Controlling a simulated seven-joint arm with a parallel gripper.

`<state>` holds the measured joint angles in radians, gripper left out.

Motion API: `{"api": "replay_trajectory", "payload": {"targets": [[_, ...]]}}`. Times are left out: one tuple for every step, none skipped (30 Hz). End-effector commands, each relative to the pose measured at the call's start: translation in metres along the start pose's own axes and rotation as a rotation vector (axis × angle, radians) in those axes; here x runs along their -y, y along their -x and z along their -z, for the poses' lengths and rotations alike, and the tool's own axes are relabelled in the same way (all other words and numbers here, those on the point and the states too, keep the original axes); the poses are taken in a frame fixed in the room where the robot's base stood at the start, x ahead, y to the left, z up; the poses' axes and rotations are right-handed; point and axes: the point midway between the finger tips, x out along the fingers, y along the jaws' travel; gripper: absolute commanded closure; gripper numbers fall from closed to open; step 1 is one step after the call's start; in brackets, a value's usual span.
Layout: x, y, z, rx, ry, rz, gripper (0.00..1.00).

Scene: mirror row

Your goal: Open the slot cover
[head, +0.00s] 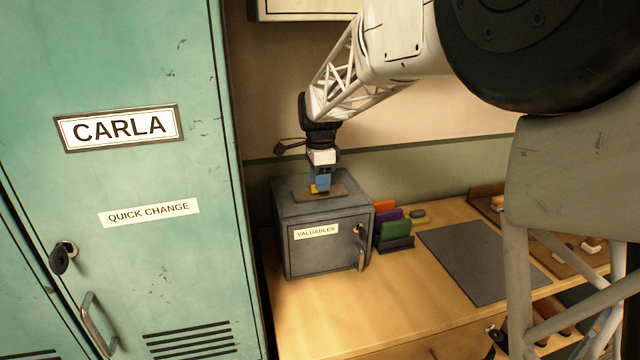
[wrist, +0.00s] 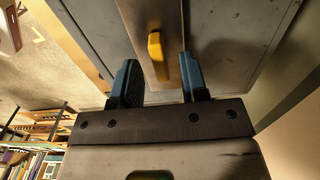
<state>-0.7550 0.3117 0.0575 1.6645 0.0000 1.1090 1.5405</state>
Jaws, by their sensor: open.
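The slot cover (head: 338,190) is a flat brownish plate on top of the grey safe (head: 322,240) labelled VALUABLES. It also shows in the wrist view as a strip (wrist: 135,20) with a yellow tab (wrist: 155,45) on it. My gripper (head: 320,186) is above the safe top, pointing down, with its blue fingers close to the cover. In the wrist view my gripper (wrist: 158,66) is open, and the yellow tab appears between the two fingertips. I cannot tell whether either finger touches the tab. In the head view the fingers hide most of the tab.
A green locker (head: 150,270) marked CARLA stands close on the left. Coloured cards in a holder (head: 395,230) stand right of the safe. A dark mat (head: 475,262) lies on the wooden desk (head: 330,310). A wall cabinet (head: 305,10) hangs above.

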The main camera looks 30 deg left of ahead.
Motion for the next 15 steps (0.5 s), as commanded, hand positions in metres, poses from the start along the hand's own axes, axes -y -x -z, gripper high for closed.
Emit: {"api": "replay_trajectory", "payload": {"targets": [[0.0001,-0.0045,0.0000,0.000,0.000,0.000,0.60],[0.0001,-0.0066,0.0000,0.000,0.000,0.000,0.60],[0.0002,-0.0089,0.0000,0.000,0.000,0.001,0.60],[0.0001,-0.0105,0.0000,0.000,0.000,0.001,0.60],[0.0001,-0.0116,0.0000,0.000,0.000,0.001,0.60],[0.0000,-0.0129,0.0000,0.000,0.000,0.001,0.60],[-0.0001,-0.0135,0.0000,0.000,0.000,0.001,0.60],[-0.0001,-0.0140,0.0000,0.000,0.000,0.001,0.60],[-0.0001,-0.0143,0.0000,0.000,0.000,0.001,0.60],[-0.0001,-0.0144,0.0000,0.000,0.000,0.001,0.60],[-0.0001,-0.0144,0.0000,0.000,0.000,0.001,0.60],[-0.0001,-0.0144,0.0000,0.000,0.000,0.001,0.60],[-0.0001,-0.0143,0.0000,0.000,0.000,0.001,0.60],[-0.0001,-0.0143,0.0000,0.000,0.000,0.001,0.60],[-0.0001,-0.0143,0.0000,0.000,0.000,0.001,0.60]]}}
